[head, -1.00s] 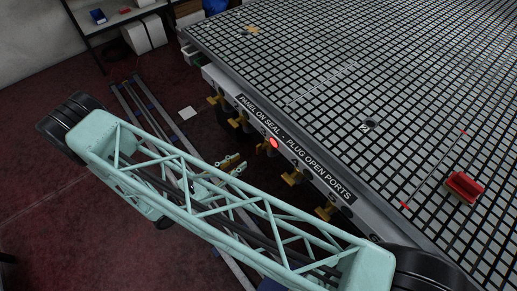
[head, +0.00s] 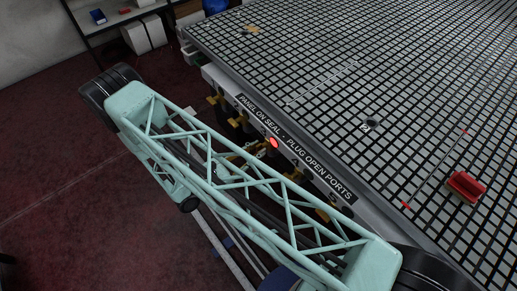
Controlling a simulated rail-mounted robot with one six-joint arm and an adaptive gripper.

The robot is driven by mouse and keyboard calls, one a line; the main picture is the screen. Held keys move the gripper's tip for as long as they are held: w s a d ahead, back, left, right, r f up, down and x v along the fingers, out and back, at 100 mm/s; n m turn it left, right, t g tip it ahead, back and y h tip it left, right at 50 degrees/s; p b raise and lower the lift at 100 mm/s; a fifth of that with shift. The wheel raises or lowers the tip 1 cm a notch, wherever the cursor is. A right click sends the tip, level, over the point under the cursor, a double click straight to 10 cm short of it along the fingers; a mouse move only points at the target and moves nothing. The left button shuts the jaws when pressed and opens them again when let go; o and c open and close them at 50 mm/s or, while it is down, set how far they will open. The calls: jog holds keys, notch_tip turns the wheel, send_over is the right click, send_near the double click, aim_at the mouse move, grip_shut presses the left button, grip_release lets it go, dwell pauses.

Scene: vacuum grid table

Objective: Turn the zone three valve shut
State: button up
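Several yellow valve handles hang in a row under the table's front edge. One (head: 212,100) is at the far end, one (head: 235,121) is beside it, and another (head: 323,214) shows at the near end. No zone numbers are readable on them, so I cannot tell which is zone three. My gripper (head: 243,152) is mostly hidden behind my teal truss arm. Small pale parts of it show close to the valve row, below and left of the red light. I cannot tell whether it touches a handle.
The grid table (head: 400,110) fills the right side, with a red block (head: 465,186) and a dark round port (head: 371,123) on top. A red light (head: 274,143) glows on its labelled front edge. A shelf (head: 125,18) stands at the back left. The floor at left is clear.

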jog(key=shift+w+d, duration=0.35)
jog(key=shift+d, duration=0.1)
grip_shut()
